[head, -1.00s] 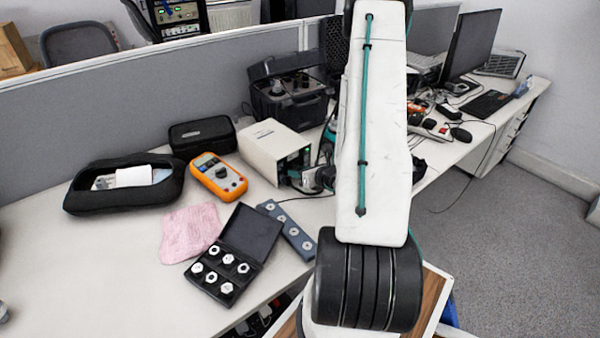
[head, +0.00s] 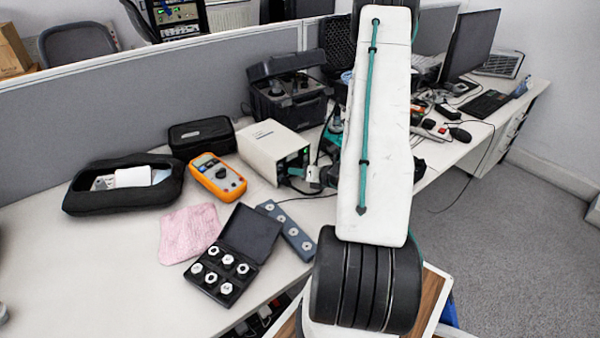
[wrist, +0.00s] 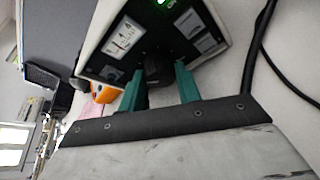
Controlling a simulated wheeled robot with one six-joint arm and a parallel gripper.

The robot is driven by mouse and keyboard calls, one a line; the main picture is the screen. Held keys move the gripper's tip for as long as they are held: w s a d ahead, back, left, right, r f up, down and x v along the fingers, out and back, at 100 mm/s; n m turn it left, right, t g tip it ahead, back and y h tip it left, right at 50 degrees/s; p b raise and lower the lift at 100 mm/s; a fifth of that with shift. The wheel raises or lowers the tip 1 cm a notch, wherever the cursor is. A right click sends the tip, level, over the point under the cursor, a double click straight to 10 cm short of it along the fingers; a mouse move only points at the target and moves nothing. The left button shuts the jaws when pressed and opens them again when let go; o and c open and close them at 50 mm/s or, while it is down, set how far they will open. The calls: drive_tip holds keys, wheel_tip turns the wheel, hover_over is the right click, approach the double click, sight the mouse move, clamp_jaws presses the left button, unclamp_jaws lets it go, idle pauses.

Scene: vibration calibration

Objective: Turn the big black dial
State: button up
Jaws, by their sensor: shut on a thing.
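The big black dial (wrist: 157,70) is on the dark front panel of a white instrument box, seen at the top of the wrist view. My gripper (wrist: 159,77) has its two green fingers on either side of the dial and is shut on it. In the head view the white instrument box (head: 268,147) stands on the desk, left of my arm. The dial cannot be made out there; my wrist and gripper are at the box's front right.
An orange multimeter (head: 217,177), a pink cloth (head: 190,233) and an open black case (head: 254,233) of several white pieces lie left on the desk. A black equipment case (head: 289,100) stands behind the box. A black cable (wrist: 262,55) hangs right of my fingers.

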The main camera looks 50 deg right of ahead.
drive_tip(key=o, duration=0.7)
drive_tip(key=v, duration=0.8)
